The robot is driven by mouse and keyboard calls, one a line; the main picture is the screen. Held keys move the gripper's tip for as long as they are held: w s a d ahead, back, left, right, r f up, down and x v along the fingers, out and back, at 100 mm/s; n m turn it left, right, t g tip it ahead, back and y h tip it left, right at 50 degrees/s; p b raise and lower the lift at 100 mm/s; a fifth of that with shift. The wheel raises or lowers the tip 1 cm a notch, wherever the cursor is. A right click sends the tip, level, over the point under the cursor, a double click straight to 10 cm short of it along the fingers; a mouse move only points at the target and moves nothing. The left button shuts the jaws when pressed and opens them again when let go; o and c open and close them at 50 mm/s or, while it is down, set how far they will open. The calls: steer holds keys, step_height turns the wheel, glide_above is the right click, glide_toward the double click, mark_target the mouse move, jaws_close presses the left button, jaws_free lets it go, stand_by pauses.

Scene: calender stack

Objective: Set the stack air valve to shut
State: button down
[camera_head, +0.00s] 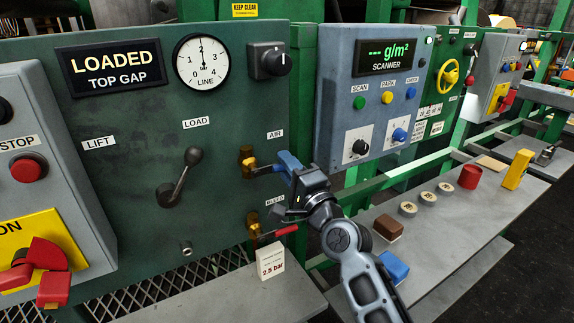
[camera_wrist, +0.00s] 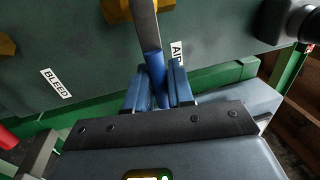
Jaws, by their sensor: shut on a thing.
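The stack air valve (camera_head: 247,160) is a brass body on the green panel, under the AIR label (camera_head: 275,134). Its lever points right, roughly level, in the head view. In the wrist view the grey lever (camera_wrist: 145,28) ends in a blue sleeve (camera_wrist: 155,72) between my blue fingers. My gripper (camera_head: 288,162) is shut on this sleeve, and its fingers also show in the wrist view (camera_wrist: 156,92). The brass (camera_wrist: 116,9) shows at the top there. The fingers partly hide the sleeve's end in the head view.
Below is the bleed valve (camera_head: 254,226) with its red handle (camera_head: 286,231), close to my wrist. A "2.5 bar" card (camera_head: 270,262) stands beneath it. The line gauge (camera_head: 202,62) needle points about straight up. The LOAD lever (camera_head: 180,178) is left; a black knob (camera_head: 268,61) is above.

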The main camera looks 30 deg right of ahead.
steer(key=shift+d+f, duration=0.1)
steer(key=c, duration=1.1)
jaws_free()
steer(key=s+f+b, duration=0.1)
steer(key=s, duration=0.6)
steer(key=shift+s+f, duration=0.25)
steer(key=shift+s, duration=0.05)
